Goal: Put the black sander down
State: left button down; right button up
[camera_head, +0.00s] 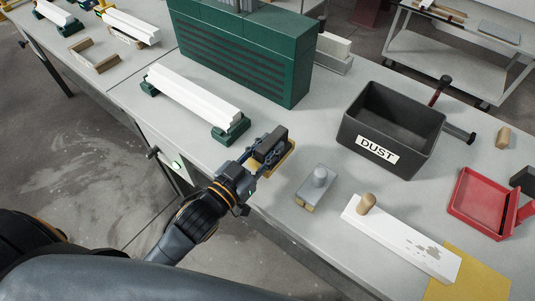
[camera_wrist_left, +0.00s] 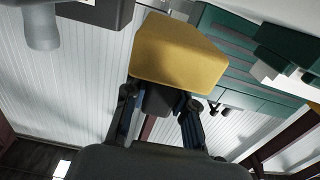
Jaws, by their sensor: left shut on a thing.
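My left gripper (camera_head: 262,158) reaches in from the left and is shut on the black sander (camera_head: 271,144), between its two fingers. The sander has a dark block-shaped body and a yellow pad that shows below it, at the table's front part. In the left wrist view, the yellow pad (camera_wrist_left: 178,54) fills the upper middle, with the dark body gripped between the fingers (camera_wrist_left: 160,108). Whether the pad touches the worktable (camera_head: 300,133) or hangs just above it is hard to tell. My right gripper is not in view.
A grey sander (camera_head: 316,184) stands just right of the held one. The black DUST bin (camera_head: 408,165) is behind it. A white board (camera_head: 400,238) with a wooden knob, a yellow sheet (camera_head: 470,275) and a red dustpan (camera_head: 487,203) lie right. Green vented box (camera_head: 240,55) stands at the back.

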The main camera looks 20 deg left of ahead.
pick_arm(q)
jog(key=f, duration=0.3)
jog(key=shift+w+a+f, duration=0.1)
jog(key=shift+w, duration=0.1)
jog(key=shift+f, duration=0.1)
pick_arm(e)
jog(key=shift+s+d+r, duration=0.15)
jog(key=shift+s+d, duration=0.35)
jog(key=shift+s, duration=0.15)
pick_arm(q)
jog(key=shift+f, duration=0.1)
jog(key=c, duration=1.1)
grip_release()
jog(key=shift+f, duration=0.1)
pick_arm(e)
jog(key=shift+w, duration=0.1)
